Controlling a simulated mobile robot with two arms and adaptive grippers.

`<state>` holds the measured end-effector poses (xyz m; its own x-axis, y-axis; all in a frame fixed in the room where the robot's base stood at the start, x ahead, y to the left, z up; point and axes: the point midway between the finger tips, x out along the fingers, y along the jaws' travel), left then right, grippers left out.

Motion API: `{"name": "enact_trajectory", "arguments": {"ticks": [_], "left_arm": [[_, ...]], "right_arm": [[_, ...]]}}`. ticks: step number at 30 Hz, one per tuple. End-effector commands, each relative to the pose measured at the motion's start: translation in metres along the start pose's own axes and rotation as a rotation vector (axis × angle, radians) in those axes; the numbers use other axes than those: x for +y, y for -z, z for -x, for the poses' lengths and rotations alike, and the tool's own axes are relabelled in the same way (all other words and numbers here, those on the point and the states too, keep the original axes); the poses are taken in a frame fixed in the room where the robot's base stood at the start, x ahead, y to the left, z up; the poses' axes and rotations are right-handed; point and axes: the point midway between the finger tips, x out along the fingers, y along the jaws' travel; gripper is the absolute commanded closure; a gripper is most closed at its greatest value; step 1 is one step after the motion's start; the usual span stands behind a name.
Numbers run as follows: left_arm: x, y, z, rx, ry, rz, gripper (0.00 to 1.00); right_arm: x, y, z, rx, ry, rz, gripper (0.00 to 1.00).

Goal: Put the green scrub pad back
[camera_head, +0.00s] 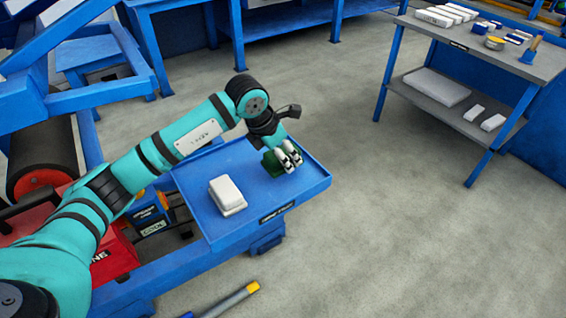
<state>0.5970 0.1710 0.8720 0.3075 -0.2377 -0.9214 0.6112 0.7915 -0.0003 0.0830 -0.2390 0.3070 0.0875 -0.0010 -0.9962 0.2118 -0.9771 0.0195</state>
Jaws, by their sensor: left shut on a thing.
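The green scrub pad (272,163) is in the jaws of my left gripper (286,163), over the right part of a blue tray (291,189). The gripper is shut on the pad and hides much of it. I cannot tell whether the pad touches the tray or hangs just above it. My left arm reaches in from the left, across the near machine. My right gripper is not in view.
A white block (227,193) lies on the tray's left part. A blue workbench (467,52) with white blocks and small tools stands at the upper right. A yellow-ended tool (238,296) lies below the tray. Grey floor is clear on the right.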

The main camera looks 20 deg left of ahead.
Motion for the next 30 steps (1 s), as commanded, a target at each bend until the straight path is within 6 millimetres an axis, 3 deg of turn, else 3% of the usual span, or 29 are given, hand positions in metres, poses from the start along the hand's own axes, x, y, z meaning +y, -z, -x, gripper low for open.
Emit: {"name": "enact_trajectory", "arguments": {"ticks": [6, 17, 18, 23, 30], "left_arm": [[-0.001, 0.013, -0.028, 0.004, 0.003, 0.0, 0.82], [0.0, 0.015, -0.034, 0.0, 0.0, -0.002, 0.82], [0.0, 0.014, -0.033, 0.001, 0.0, -0.001, 0.39], [0.0, 0.014, -0.033, 0.001, 0.0, -0.001, 0.2], [0.0, 0.014, -0.033, 0.001, 0.0, -0.001, 0.2]], "right_arm": [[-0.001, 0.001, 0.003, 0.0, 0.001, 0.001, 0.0], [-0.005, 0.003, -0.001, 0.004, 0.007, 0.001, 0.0], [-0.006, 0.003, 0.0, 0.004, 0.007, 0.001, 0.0], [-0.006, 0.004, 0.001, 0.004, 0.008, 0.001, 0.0], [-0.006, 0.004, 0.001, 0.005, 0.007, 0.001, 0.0]]}}
